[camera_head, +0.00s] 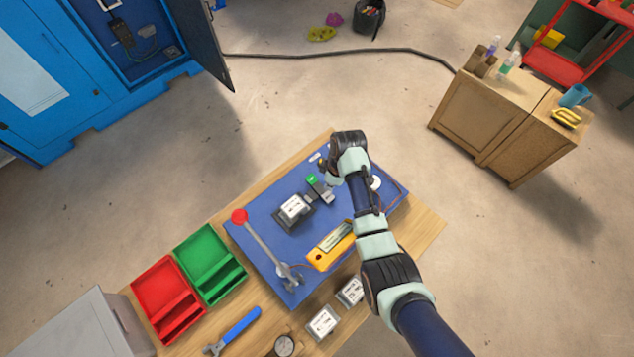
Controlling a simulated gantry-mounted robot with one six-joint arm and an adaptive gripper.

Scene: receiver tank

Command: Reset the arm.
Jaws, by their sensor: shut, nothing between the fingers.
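My arm reaches in from the lower right over the blue work mat (255,242). My gripper (325,172) is at the far end of the arm, small and partly hidden by my wrist. It is shut and holds nothing. It is above the back part of the mat, close to a small device with a green top (312,180); I cannot tell the exact gap. A grey block with a white label (294,208) sits on the mat to the left of my arm.
A red-knobbed lever (262,240) stands on the mat's left side. A yellow meter (330,247) lies beside my arm. Green (209,262) and red (167,300) trays, a blue-handled tool (236,329) and labelled blocks (323,322) are on the table (425,232). Open floor lies beyond.

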